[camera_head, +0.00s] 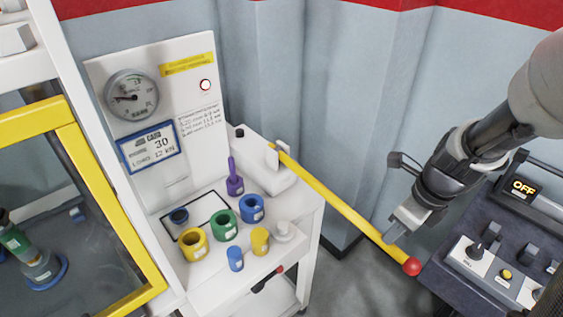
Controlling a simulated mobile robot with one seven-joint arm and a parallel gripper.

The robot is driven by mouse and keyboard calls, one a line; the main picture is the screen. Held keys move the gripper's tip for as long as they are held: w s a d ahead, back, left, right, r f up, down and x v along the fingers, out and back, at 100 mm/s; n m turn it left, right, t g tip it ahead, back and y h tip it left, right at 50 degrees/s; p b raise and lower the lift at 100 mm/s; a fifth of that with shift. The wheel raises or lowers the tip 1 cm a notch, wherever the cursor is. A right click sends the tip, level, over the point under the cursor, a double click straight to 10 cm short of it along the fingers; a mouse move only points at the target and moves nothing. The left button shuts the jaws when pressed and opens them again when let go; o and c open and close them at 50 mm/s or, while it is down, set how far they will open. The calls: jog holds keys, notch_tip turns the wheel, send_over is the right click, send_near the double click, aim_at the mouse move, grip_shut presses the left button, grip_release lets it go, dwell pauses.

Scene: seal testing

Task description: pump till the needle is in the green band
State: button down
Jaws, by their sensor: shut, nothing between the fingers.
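The round pressure gauge (131,95) is on the white back panel at upper left. Its dark needle points to the left side of the dial; a green band is too small to make out. The yellow pump lever (335,204) slopes down to the right from a white block and ends in a red knob (412,266). My gripper (389,238) is shut and empty, its tips just above the lever near the knob. I cannot tell whether they touch it.
The white cart (305,210) holds blue, green and yellow rings, a purple tool (234,178) and small cylinders. A lamp (205,85) sits on the panel. A dark control box (470,240) reading OFF stands at right. A yellow-framed glass guard (95,185) is at left.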

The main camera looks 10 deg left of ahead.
jog(key=shift+s+f+b, duration=0.1)
jog(key=shift+f+b, duration=0.4)
jog(key=shift+f, duration=0.6)
jog(key=shift+r, duration=0.1)
notch_tip(320, 180, up, 13)
jog(key=p, duration=0.9)
jog(key=shift+w+a+r, duration=0.15)
jog(key=shift+w+a, duration=0.05)
jog(key=shift+s+d+f+b, duration=0.15)
jog(key=shift+f+b, duration=2.1)
jog(key=shift+f, duration=1.15)
jog(key=shift+s+d+f+b, duration=0.1)
jog(key=shift+f+b, duration=2.15)
jog(key=shift+f, duration=1.1)
